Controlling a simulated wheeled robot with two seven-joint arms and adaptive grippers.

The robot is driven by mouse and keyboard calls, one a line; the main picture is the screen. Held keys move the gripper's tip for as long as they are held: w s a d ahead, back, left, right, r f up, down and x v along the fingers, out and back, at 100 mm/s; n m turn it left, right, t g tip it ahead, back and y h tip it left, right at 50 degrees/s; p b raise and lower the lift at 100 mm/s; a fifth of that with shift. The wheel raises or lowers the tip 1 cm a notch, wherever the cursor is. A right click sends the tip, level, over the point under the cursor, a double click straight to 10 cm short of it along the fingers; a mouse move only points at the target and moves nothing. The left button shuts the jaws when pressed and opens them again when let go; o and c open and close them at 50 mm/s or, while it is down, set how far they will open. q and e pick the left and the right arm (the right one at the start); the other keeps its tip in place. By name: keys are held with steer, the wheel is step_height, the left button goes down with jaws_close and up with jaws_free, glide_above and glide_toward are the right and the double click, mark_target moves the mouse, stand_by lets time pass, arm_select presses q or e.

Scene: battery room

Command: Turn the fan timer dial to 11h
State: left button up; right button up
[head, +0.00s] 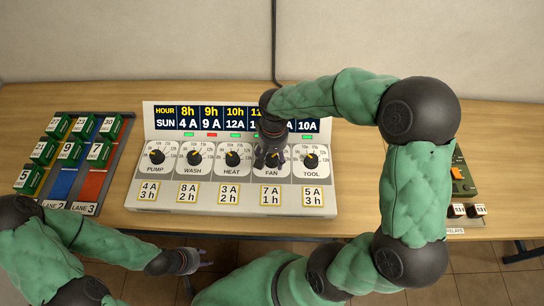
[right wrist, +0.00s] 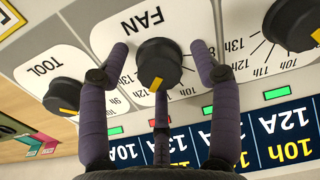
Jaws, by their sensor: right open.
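The fan dial (right wrist: 158,62) is a black knob with a yellow pointer on the FAN plate, seen upside down in the right wrist view. Its pointer faces the display side; the label it points at is hidden by a finger. My right gripper (right wrist: 160,60) is open, with its purple fingers spread around the dial and small gaps visible at both sides. In the head view my right gripper (head: 266,157) covers most of the FAN dial. My left gripper (head: 203,258) is open and empty, low and in front of the table edge.
Other dials stand on the white panel (head: 150,188): PUMP (head: 157,157), WASH (head: 194,157), HEAT (head: 232,157) and TOOL (head: 311,160). Cards lie below them. A display (head: 205,117) with hours rises behind, partly covered by my right arm. Battery lanes stand left; a green device (head: 462,178) stands right.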

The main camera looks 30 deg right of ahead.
steer(key=c, duration=1.2)
steer(key=shift+o, duration=0.2)
steer(key=shift+r+n+p, duration=0.1)
steer(key=shift+n+p, duration=0.75)
steer(key=shift+n, duration=0.45)
steer(key=shift+n+p, duration=0.7)
steer(key=shift+n, duration=0.8)
steer(key=o, duration=1.2)
steer(key=shift+c, duration=0.2)
